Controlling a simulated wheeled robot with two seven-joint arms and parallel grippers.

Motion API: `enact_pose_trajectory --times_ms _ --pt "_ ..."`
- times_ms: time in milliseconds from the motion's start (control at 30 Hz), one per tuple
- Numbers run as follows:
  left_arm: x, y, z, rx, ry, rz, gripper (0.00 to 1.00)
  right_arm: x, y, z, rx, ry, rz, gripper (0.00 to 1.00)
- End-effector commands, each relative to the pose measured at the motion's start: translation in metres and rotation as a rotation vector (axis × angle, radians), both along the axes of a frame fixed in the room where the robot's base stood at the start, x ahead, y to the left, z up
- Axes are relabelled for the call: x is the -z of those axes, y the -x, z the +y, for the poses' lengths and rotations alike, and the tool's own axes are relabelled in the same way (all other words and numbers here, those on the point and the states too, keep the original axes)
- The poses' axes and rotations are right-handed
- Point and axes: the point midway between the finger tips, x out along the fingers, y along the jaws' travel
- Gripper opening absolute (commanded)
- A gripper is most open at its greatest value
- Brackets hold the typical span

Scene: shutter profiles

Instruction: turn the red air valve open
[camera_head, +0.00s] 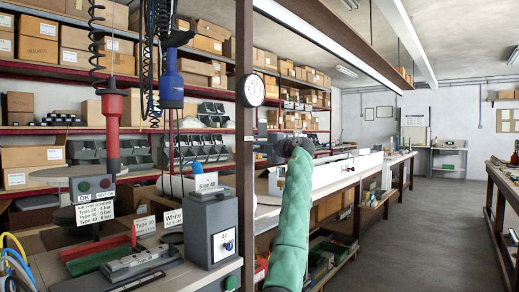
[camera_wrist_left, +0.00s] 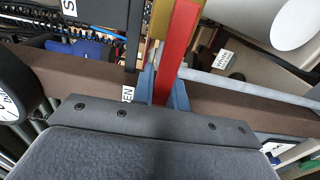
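In the left wrist view a red bar, which looks like the valve's handle (camera_wrist_left: 177,50), runs from the top edge down to a blue part (camera_wrist_left: 180,95) by a brown beam. Part of a label ending in "EN" (camera_wrist_left: 128,94) shows beside it, and a label with "S" (camera_wrist_left: 69,7) lies at the upper left. The dark grey body of my left gripper fills the bottom of that view. In the head view my left gripper (camera_head: 272,147) is by the brown post, at the end of my green-sleeved arm, and hides the valve. Its fingertips cannot be made out. My right gripper is not in view.
A round white gauge (camera_head: 251,90) is on the brown post (camera_head: 244,190), above my left gripper. A grey box (camera_head: 211,226) stands on the bench at the left. A red hanging tool (camera_head: 112,130) and a blue one (camera_head: 171,80) hang nearby. The aisle (camera_head: 425,220) at right is clear.

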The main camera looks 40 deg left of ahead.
Motion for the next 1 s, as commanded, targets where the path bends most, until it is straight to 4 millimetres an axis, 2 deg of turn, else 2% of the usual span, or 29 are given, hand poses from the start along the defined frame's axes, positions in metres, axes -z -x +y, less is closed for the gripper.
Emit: enact_pose_trajectory --times_ms 33,100,400,567,1000 --pt "0.004 0.0 0.0 -0.002 0.004 0.003 0.22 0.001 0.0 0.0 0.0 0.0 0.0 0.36" --pt "0.003 0.0 0.0 -0.001 0.003 0.002 0.36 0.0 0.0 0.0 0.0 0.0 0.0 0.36" --pt "0.001 0.0 -0.001 -0.001 0.001 0.001 0.36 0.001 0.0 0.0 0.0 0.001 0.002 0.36" --pt "0.001 0.0 -0.008 0.001 0.001 0.001 0.36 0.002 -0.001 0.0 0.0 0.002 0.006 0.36" --pt "0.003 0.004 -0.067 0.0 0.002 0.003 0.36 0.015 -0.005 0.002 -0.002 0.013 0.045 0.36"
